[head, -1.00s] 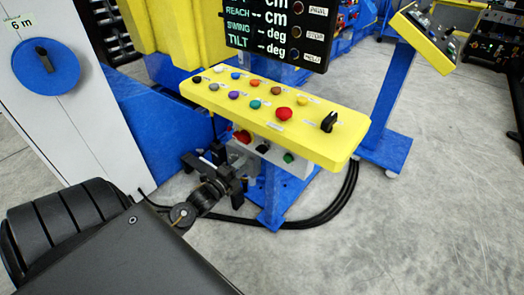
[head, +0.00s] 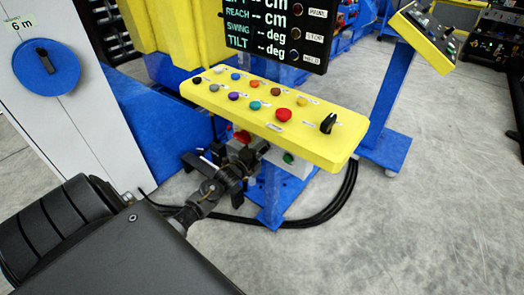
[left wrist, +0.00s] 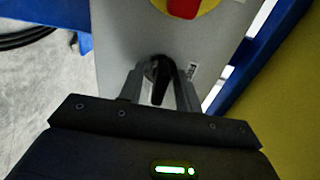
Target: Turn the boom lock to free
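A black knob (left wrist: 160,80) with a pointer handle sits on the grey face of the control box (left wrist: 115,40) in the left wrist view. Its small label is too blurred to read, so I cannot confirm it is the boom lock. My left gripper (left wrist: 160,76) is open, with one finger on each side of the knob and gaps showing. In the head view my left gripper (head: 246,157) is at the front of the grey box (head: 272,156) under the yellow console and hides part of it. My right gripper is not in view.
A red knob on a yellow disc (left wrist: 184,6) is close to the black knob. The yellow console (head: 300,139) with several buttons and another black knob (head: 328,123) overhangs the box. Black cables (head: 335,205) lie on the floor. A blue dial (head: 46,68) is at left.

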